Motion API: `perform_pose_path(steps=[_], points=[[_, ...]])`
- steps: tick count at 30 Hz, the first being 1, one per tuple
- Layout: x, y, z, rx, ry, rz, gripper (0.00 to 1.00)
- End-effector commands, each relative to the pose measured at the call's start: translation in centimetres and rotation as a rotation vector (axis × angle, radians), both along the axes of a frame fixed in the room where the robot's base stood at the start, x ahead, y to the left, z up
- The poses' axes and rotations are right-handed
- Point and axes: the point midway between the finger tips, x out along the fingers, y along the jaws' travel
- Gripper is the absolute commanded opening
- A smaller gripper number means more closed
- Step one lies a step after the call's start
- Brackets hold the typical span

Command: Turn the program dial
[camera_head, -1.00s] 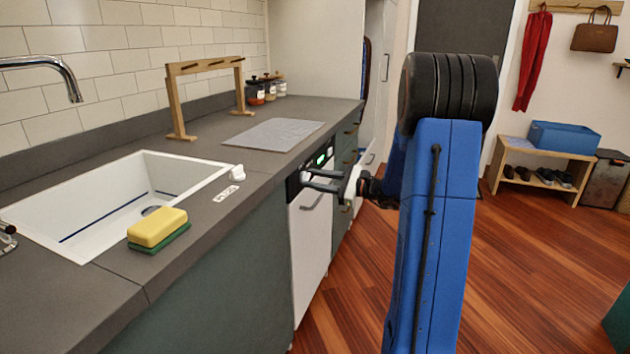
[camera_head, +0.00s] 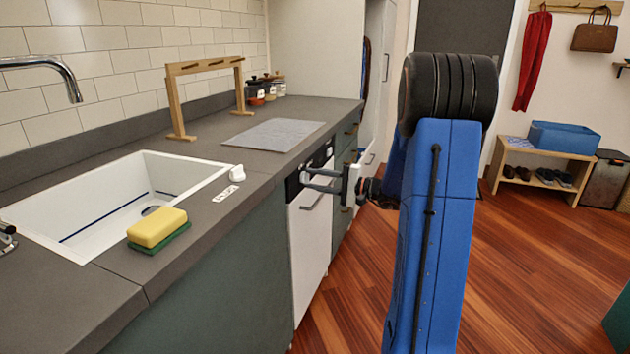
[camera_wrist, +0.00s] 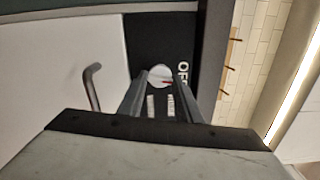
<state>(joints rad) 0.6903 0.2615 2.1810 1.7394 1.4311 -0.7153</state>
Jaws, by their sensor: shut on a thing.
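The program dial (camera_wrist: 158,76) is a pale round knob with a small red mark, set in the dark control panel (camera_wrist: 148,38) of a white-fronted appliance (camera_head: 309,235). In the wrist view my gripper (camera_wrist: 162,82) has one finger on each side of the dial and is shut on it. White lettering, partly covered by a finger, stands beside the dial. In the head view my gripper (camera_head: 306,179) reaches the panel from the right, and the dial itself is hidden by the fingers. The appliance handle (camera_wrist: 92,86) is beside the gripper, apart from it.
The grey counter (camera_head: 255,160) runs above the appliance. It holds a sink (camera_head: 185,165), a sponge (camera_head: 157,227), a grey mat (camera_head: 278,134), a wooden rack (camera_head: 174,105) and jars (camera_head: 268,88). The wooden floor (camera_head: 540,270) to the right is clear.

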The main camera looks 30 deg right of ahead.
Motion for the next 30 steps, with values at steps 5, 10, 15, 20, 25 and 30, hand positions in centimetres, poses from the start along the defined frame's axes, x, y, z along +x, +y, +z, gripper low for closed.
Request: perform_pose_path(steps=[5,10,15,20,25,30], points=[[-0.02,0.01,-0.09,-0.075,-0.057,0.000,0.09],[-0.02,0.01,-0.10,-0.120,-0.092,0.000,0.09],[-0.02,0.02,-0.10,-0.141,-0.109,0.000,0.09],[-0.02,0.02,-0.10,-0.146,-0.112,0.000,0.09],[-0.02,0.03,-0.11,-0.145,-0.111,0.001,0.09],[-0.02,0.03,-0.10,-0.145,-0.112,0.001,0.50]])
